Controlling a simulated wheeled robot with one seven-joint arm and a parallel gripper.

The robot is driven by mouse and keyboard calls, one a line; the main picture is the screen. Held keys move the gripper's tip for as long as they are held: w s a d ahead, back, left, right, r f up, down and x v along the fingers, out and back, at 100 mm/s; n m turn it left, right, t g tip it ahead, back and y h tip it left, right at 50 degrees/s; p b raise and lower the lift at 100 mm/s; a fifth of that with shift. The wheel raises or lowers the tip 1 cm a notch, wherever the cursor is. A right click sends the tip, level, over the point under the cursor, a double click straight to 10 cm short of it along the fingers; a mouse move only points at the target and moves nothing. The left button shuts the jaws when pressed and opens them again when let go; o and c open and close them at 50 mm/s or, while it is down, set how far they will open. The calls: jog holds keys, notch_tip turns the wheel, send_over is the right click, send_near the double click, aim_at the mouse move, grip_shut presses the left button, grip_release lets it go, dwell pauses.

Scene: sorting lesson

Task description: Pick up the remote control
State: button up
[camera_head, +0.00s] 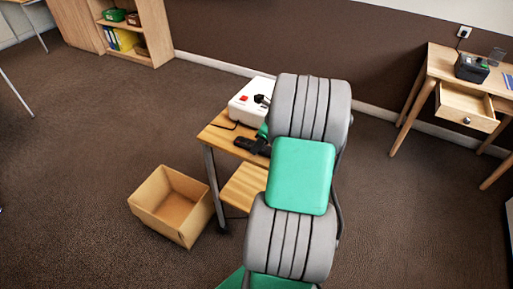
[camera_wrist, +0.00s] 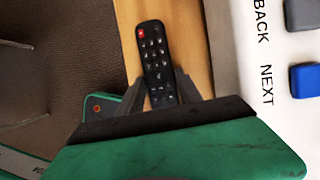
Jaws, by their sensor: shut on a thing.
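The black remote control (camera_wrist: 154,52), with a red button at its top end and rows of small light keys, shows in the wrist view between the fingers of my gripper (camera_wrist: 162,92). The gripper is shut on its lower part, and the remote's far end sticks out past the fingertips. In the wrist view it is over the strip of wooden tabletop (camera_wrist: 191,30); whether it touches the wood I cannot tell. In the head view my arm hides most of the small wooden table (camera_head: 218,137), and the dark gripper shows at its left part.
A white device (camera_head: 246,104) with a red button is on the table; its BACK and NEXT labels show close beside the remote. An open cardboard box (camera_head: 160,214) stands on the floor left of the table. A desk (camera_head: 440,62) with an open drawer (camera_head: 467,106) stands at right.

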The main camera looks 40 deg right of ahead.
grip_shut()
